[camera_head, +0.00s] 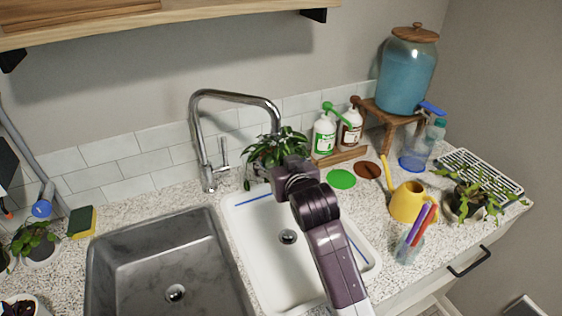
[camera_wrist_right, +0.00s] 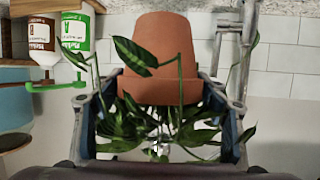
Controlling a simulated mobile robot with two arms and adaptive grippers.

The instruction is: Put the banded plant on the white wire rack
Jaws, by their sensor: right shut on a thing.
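The white wire rack (camera_head: 484,168) lies at the right end of the counter by the wall. My right gripper (camera_head: 292,170) is over the back of the white sink basin, shut on a leafy plant (camera_head: 270,150). In the right wrist view, the gripper (camera_wrist_right: 163,115) has a finger on each side of the plant's terracotta pot (camera_wrist_right: 160,60), which appears upside down there, with green leaves (camera_wrist_right: 140,125) below it. My left gripper is not in view.
A potted plant (camera_head: 470,195) stands at the rack's front edge, its leaves overlapping the rack. A yellow watering can (camera_head: 407,202), a cup of pens (camera_head: 408,248), bottles (camera_head: 324,138) and a blue dispenser (camera_head: 406,78) on a stand are nearby. The tall faucet (camera_head: 196,130) is left of the gripper.

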